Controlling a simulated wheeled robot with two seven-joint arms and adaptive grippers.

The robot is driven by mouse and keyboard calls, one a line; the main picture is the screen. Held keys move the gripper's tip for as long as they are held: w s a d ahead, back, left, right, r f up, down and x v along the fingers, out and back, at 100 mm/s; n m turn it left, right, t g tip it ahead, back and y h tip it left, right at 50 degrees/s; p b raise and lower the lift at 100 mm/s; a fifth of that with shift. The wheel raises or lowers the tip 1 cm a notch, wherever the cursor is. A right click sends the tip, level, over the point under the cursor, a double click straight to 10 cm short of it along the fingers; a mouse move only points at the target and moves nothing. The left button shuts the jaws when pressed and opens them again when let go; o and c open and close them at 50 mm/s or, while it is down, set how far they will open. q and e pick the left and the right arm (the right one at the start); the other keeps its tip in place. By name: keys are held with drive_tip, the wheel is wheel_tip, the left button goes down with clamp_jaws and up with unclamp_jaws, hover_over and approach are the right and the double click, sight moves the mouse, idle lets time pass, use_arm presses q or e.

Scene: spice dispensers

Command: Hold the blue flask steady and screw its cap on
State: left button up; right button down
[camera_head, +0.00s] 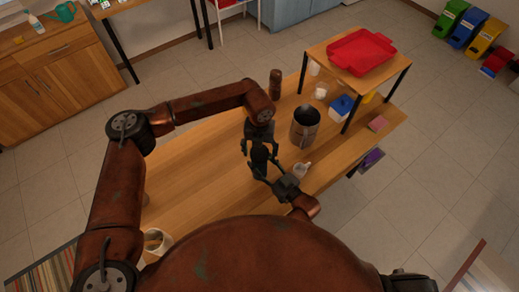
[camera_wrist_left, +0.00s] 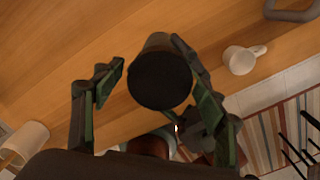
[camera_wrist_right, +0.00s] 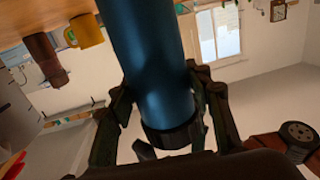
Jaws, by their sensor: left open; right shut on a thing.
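The blue flask (camera_wrist_right: 150,60) stands out lengthwise from my right gripper (camera_wrist_right: 160,100) in the right wrist view, with a black band at its near end. The right gripper is shut on it. In the head view the flask (camera_head: 259,156) is a small dark shape between both grippers, above the table. A round black end, seemingly the cap (camera_wrist_left: 160,81), faces the left wrist camera. My left gripper (camera_wrist_left: 150,62) is open with its fingers on either side of this end. There is a gap at the left finger; contact at the right finger is unclear. The cap's thread is hidden.
The wooden table (camera_head: 190,180) holds a dark metal canister (camera_head: 305,128), a brown mill (camera_head: 275,84), a small white bottle (camera_head: 301,170) and a blue-and-white box (camera_head: 341,108). A raised shelf carries a red tray (camera_head: 364,52).

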use_arm(q)
drive_tip(key=c, duration=1.2)
drive_tip(key=m, duration=1.2)
drive_tip(key=shift+a+m, duration=0.1)
drive_tip(key=shift+m, duration=0.3)
drive_tip(key=m, duration=0.5)
drive_tip(key=shift+m, duration=0.3)
drive_tip(key=o, duration=1.3)
